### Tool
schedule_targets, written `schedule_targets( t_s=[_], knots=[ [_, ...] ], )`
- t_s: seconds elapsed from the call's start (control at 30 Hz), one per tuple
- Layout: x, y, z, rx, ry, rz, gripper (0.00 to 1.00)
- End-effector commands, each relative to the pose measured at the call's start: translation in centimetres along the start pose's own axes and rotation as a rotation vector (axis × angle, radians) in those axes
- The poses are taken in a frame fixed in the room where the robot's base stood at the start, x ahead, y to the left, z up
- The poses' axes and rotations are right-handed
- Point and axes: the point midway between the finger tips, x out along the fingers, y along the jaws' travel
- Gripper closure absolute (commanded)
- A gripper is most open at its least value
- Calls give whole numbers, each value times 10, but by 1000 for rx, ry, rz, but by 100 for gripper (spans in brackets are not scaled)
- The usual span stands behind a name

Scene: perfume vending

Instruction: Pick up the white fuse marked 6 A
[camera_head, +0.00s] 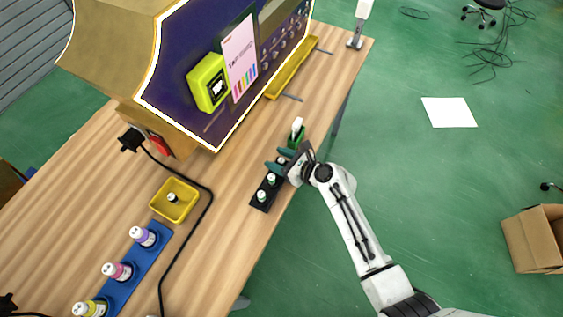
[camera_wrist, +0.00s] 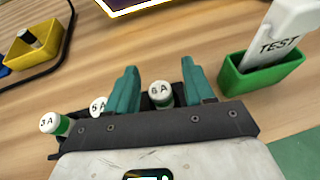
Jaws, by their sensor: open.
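The white fuse marked 6 A (camera_wrist: 160,94) shows in the wrist view between the two teal fingers of my open gripper (camera_wrist: 160,88). Its labelled round top faces the camera; I cannot tell if the fingers touch it. Fuses marked 5 A (camera_wrist: 98,106) and 3 A (camera_wrist: 51,123) stand to its left, the 5 A one partly hidden by a finger. The fuses stand in a black holder (camera_head: 262,202) on the wooden table in the head view. There my gripper (camera_head: 279,160) is at the holder's far end, and the 6 A fuse is mostly hidden.
A green box (camera_wrist: 262,75) with a white TEST piece (camera_wrist: 285,35) stands close right of my gripper. A yellow tray (camera_head: 158,207) holds a small item. A black cable (camera_head: 207,205) crosses the table. Coloured bottles (camera_head: 120,271) stand on a blue strip. The vending machine (camera_head: 185,110) rises behind.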

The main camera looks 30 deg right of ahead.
Motion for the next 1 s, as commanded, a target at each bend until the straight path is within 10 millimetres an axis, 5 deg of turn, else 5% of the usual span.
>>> schedule_targets(
  t_s=[0.33,0.87,1.0],
  knots=[
    [9,0,0,-1,0,-1,47],
    [9,0,0,-1,0,-1,98],
    [9,0,0,-1,0,-1,100]
  ],
)
